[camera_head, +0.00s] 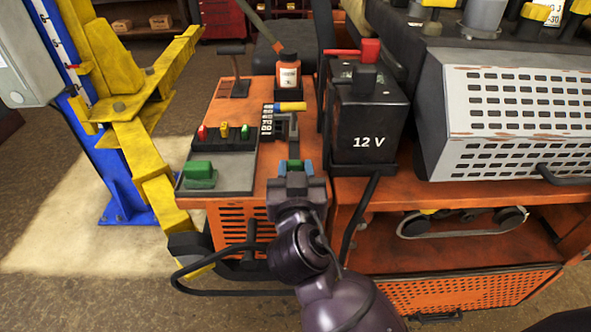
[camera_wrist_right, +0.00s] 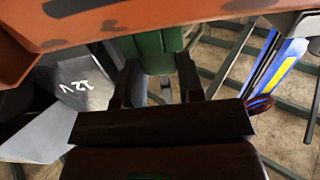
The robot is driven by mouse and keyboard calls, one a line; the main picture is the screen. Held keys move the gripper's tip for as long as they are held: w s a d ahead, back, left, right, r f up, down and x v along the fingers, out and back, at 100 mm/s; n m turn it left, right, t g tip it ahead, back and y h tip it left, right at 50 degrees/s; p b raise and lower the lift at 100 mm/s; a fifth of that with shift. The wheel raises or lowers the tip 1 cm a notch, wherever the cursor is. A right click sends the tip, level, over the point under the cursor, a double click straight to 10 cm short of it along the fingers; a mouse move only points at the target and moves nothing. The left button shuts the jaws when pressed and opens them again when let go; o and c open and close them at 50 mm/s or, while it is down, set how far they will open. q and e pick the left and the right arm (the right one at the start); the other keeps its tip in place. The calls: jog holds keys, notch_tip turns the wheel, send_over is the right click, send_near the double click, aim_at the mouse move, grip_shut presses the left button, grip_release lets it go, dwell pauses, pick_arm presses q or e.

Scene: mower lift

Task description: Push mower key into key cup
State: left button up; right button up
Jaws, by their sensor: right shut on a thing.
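My right gripper (camera_head: 293,168) is over the front of the orange console top and points away from me. It is shut on a small green thing (camera_head: 293,164), which seems to be the mower key. In the right wrist view, a green block (camera_wrist_right: 157,50) shows at the two dark fingers (camera_wrist_right: 158,84); a narrow grey piece (camera_wrist_right: 167,92) shows between them. I cannot make out the key cup; the gripper may hide it. My left gripper is not in view.
A grey panel (camera_head: 240,178) with coloured levers and a green block (camera_head: 199,174) lies left of the gripper. A black 12 V battery box (camera_head: 368,115) stands close on the right. A yellow-and-blue lift post (camera_head: 115,165) stands left.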

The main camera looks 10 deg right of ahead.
jog(key=shift+f, duration=0.1)
jog(key=o, duration=1)
